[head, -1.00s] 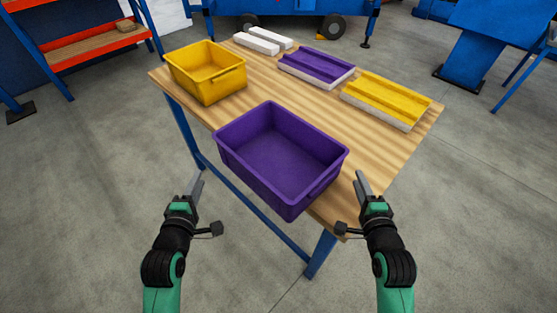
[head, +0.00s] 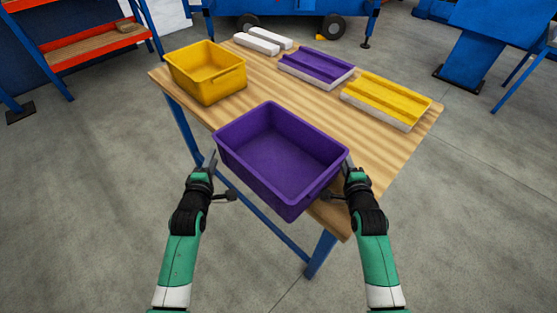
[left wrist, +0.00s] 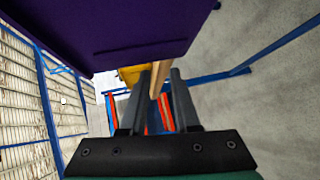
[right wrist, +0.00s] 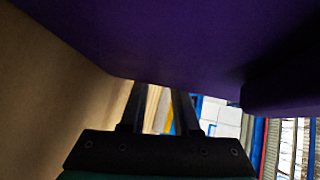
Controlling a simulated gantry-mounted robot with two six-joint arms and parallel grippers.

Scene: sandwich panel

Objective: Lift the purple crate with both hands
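The purple crate (head: 280,160) is empty and upright at the table's near edge, its front corner reaching past that edge. My left gripper (head: 209,162) is open at the crate's left side. In the left wrist view the crate wall (left wrist: 120,30) lies above the open, empty fingers (left wrist: 160,95). My right gripper (head: 349,165) is at the crate's right corner. In the right wrist view the crate (right wrist: 170,40) fills the top, and the fingers (right wrist: 158,105) stand apart with a gap between them. Whether the fingertips touch the crate, I cannot tell.
The wooden table (head: 390,150) also bears a yellow crate (head: 207,72) at the back left, white blocks (head: 262,40), a purple-topped panel (head: 317,66) and a yellow-topped panel (head: 386,98). A blue table leg (head: 320,255) stands below the front corner.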

